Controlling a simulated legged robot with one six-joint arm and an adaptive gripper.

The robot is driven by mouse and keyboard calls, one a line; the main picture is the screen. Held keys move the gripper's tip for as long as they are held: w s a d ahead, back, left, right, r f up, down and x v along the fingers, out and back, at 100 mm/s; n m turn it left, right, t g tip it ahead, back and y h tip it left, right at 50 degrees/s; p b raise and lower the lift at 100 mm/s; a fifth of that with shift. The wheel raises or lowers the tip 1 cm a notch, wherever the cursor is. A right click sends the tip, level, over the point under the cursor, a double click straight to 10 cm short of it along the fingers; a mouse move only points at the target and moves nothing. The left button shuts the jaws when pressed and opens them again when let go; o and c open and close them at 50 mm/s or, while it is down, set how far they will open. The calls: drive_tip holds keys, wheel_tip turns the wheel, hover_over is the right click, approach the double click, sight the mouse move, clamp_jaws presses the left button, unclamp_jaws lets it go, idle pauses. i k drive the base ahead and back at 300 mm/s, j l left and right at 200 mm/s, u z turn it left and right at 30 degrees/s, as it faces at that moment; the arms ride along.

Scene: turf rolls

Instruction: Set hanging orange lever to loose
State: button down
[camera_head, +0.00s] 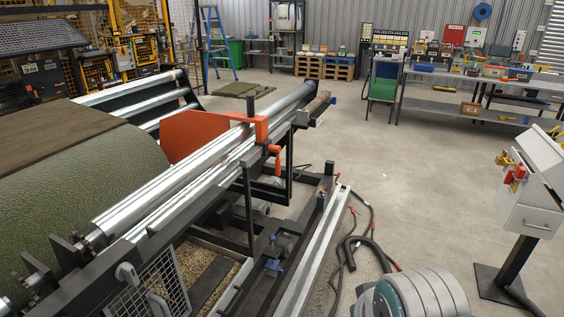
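The orange lever (277,159) hangs down from the right end of an orange bracket (262,129) on the turf-rolling machine. It sits just beside the silver rollers, near the middle of the view. Its lower end points down and it looks close to vertical. I cannot tell from this view whether it stands at loose or at another setting.
Silver rollers (190,185) and a dark frame (245,200) surround the lever's left side. Black hoses (372,235) and a grey ribbed housing (425,295) lie front right. A white control box (533,185) stands at right. Open concrete floor (420,160) lies between.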

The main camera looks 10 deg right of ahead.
sight(276, 149)
drive_tip(key=i+l+u, duration=0.1)
drive_tip(key=i+l, duration=0.45)
drive_tip(key=i+l+u, duration=0.15)
drive_tip(key=i+l, duration=0.4)
drive_tip(key=l, duration=0.25)
